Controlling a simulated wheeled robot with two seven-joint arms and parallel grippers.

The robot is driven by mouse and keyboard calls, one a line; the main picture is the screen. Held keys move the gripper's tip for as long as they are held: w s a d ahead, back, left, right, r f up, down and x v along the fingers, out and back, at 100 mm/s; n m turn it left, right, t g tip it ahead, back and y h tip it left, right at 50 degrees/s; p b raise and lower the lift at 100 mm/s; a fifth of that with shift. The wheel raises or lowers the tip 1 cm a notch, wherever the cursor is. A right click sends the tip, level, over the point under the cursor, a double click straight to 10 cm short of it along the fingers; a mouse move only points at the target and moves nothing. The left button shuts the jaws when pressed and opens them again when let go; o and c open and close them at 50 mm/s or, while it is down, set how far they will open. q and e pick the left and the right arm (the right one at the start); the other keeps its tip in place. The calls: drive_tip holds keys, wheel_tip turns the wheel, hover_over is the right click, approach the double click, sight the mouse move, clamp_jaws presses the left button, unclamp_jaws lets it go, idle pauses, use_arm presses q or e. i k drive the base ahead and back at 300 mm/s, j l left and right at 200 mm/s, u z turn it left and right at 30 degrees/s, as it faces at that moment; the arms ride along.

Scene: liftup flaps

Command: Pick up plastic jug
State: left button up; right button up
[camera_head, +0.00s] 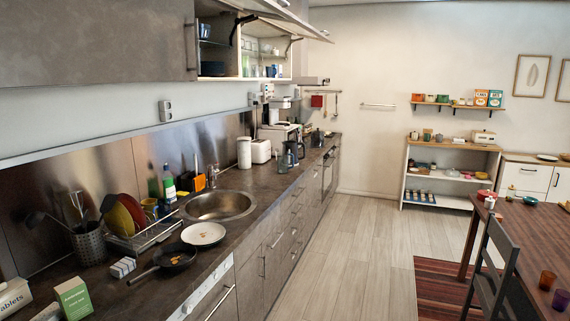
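A small greyish, jug-like vessel (284,162) stands on the far part of the dark counter, near its front edge. It may be the plastic jug, but it is too small to tell for sure. A taller dark appliance or pitcher (296,150) stands right behind it. Neither of my grippers shows in the head view, and nothing is seen held.
The dark counter (245,182) runs along the left wall, with a round sink (219,205), dish rack (150,235), frying pan (174,256) and plate (203,234). Lift-up cabinet flaps (285,14) stand open above. The wooden floor (343,250) is clear; a table (535,235) and chair (492,265) stand right.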

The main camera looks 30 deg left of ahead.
sight(283, 156)
drive_tip(key=i+j+u, duration=0.35)
drive_tip(key=i, duration=0.65)
drive_tip(key=i+u, duration=0.3)
drive_tip(key=i, duration=0.7)
